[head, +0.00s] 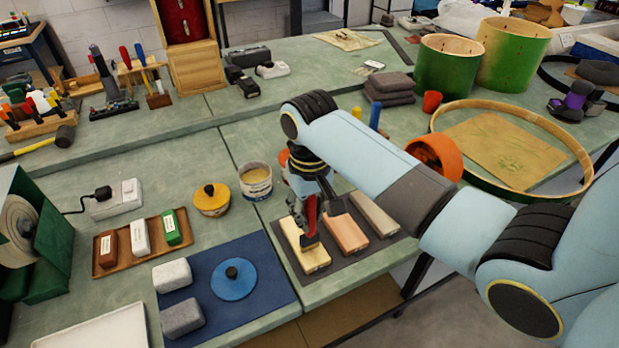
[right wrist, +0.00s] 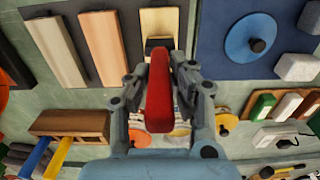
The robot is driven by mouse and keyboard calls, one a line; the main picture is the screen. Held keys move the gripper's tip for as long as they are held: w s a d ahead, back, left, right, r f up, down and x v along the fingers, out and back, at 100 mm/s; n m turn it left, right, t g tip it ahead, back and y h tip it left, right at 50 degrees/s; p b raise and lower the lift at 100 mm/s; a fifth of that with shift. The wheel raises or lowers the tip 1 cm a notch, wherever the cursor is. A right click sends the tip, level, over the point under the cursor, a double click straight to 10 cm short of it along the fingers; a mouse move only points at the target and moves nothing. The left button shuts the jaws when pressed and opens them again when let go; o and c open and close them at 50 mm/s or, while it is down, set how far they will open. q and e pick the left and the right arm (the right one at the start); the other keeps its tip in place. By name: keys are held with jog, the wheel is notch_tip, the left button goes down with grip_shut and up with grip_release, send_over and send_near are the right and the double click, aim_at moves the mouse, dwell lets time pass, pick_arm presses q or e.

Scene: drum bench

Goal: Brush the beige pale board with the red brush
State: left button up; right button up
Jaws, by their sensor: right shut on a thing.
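The beige pale board (head: 291,236) lies on a dark mat, leftmost of three boards in the head view. It also shows at the top of the right wrist view (right wrist: 164,20). My right gripper (head: 314,203) is shut on the red brush (head: 310,226) and holds it over the pale board, pointing down. In the right wrist view the red handle (right wrist: 158,95) sits between the two fingers (right wrist: 158,72). The brush's lower end is at or just above the board; I cannot tell whether it touches. My left gripper is not in view.
An orange-brown board (head: 346,234) and a greyish board (head: 374,213) lie close beside the pale one on the dark mat (head: 280,245). A tin (head: 256,183) stands behind. A blue mat (head: 262,305) with grey blocks and a blue disc (head: 233,284) lies to the left.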

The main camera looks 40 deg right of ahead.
jog(key=shift+s, duration=0.1)
jog(key=shift+s+a, duration=0.2)
jog(key=shift+s, duration=0.5)
jog(key=shift+s+a, duration=0.15)
jog(key=shift+s, duration=0.55)
jog(key=shift+w, duration=0.1)
jog(key=shift+w+d, duration=0.2)
jog(key=shift+w, duration=0.5)
jog(key=shift+w+d, duration=0.15)
jog(key=shift+w, duration=0.65)
jog(key=shift+w+d, duration=0.2)
jog(key=shift+w, duration=0.5)
jog(key=shift+w+d, duration=0.2)
jog(key=shift+w, duration=0.5)
